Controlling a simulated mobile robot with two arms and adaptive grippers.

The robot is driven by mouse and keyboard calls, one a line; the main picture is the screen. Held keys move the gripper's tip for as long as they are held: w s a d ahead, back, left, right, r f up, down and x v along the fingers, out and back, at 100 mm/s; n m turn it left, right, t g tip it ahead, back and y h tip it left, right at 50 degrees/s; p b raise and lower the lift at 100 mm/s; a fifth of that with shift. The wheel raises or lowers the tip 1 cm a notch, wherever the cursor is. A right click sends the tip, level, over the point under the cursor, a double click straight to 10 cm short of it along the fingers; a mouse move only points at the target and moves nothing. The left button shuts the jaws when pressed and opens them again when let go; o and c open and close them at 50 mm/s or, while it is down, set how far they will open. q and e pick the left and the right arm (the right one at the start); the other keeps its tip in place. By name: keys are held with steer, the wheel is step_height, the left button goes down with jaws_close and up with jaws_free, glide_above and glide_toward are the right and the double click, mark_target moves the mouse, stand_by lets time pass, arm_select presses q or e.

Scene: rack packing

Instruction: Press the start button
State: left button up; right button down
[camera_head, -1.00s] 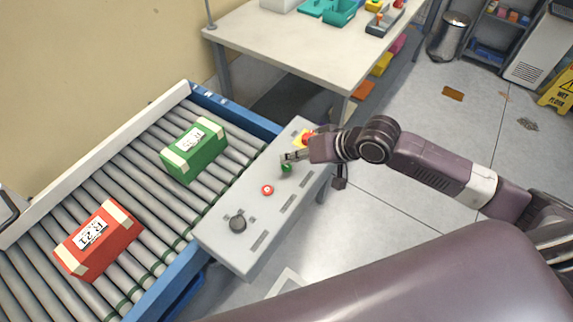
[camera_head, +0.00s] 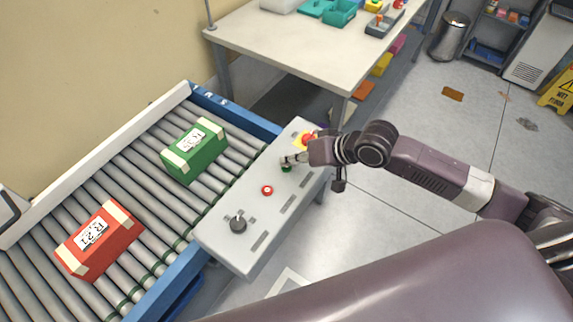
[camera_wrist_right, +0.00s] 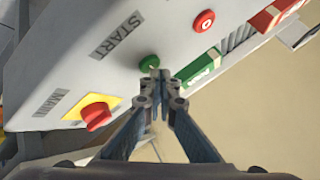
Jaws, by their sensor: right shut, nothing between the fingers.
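The green start button (camera_head: 286,169) sits on the sloped grey control panel (camera_head: 215,232). In the right wrist view the green button (camera_wrist_right: 149,62) lies beside the printed word START. My right gripper (camera_head: 287,160) is shut and empty, with its tips right at the green button and partly covering it. In the right wrist view the closed fingertips (camera_wrist_right: 160,76) overlap the button's lower edge. I cannot tell whether they touch it or whether it is pressed in. My left gripper is not in view.
The panel also has a red button (camera_head: 267,190), a dark knob (camera_head: 238,225) and a red emergency stop (camera_wrist_right: 95,113) on yellow. Behind it, a roller conveyor carries a green box (camera_head: 194,150) and a red box (camera_head: 98,240). A white table (camera_head: 290,40) stands at the back.

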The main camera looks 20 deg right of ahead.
mark_target(289, 168)
steer(key=shift+f, duration=0.45)
stand_by(0.8)
steer(key=shift+r+p, duration=0.85)
steer(key=shift+p, duration=0.3)
step_height(289, 168, up, 5)
steer(key=p, duration=0.6)
